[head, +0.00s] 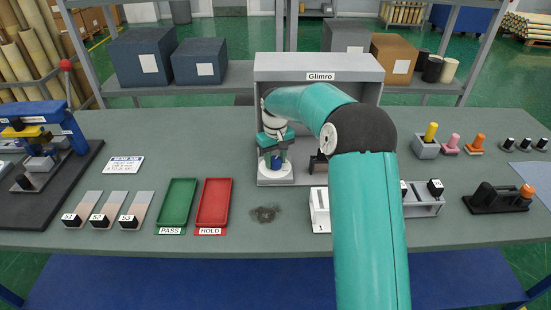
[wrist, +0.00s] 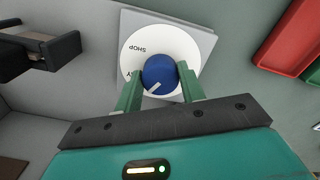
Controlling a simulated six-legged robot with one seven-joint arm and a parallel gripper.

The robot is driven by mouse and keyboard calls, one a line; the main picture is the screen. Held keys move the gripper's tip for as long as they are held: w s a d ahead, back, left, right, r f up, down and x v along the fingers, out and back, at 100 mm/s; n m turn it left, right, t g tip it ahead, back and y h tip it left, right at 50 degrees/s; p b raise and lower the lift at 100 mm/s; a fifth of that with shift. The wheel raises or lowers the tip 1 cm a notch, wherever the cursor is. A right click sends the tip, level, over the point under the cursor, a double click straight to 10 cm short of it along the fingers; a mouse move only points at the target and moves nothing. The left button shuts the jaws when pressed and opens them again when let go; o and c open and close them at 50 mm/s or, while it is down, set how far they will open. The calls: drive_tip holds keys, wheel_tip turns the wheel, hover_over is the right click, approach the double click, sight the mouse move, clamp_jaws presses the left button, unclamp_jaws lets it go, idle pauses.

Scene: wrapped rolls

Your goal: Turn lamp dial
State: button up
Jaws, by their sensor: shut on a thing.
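The lamp dial is a blue knob (wrist: 160,70) with a white pointer line, on a white round plate (wrist: 150,38). In the wrist view the word SHOP shows upside down on the plate; another label at its left is mostly hidden by a finger. The pointer line points to the lower left there. My gripper (wrist: 161,77) is shut on the knob, one green finger on each side. In the head view my gripper (head: 275,152) reaches down to the white plate (head: 275,178) inside the grey booth marked Glimro (head: 320,76).
A red HOLD tray (head: 214,203) and a green PASS tray (head: 177,205) lie left of the booth. A dark bracket (wrist: 40,45) stands beside the dial.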

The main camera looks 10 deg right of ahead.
sight(275, 160)
drive_tip(key=m, duration=0.5)
drive_tip(key=shift+r+m, duration=0.1)
drive_tip(key=shift+m, duration=0.3)
drive_tip(key=shift+a, duration=0.1)
drive_tip(key=o, duration=1)
wheel_tip(275, 160, up, 14)
drive_tip(key=shift+f, duration=0.15)
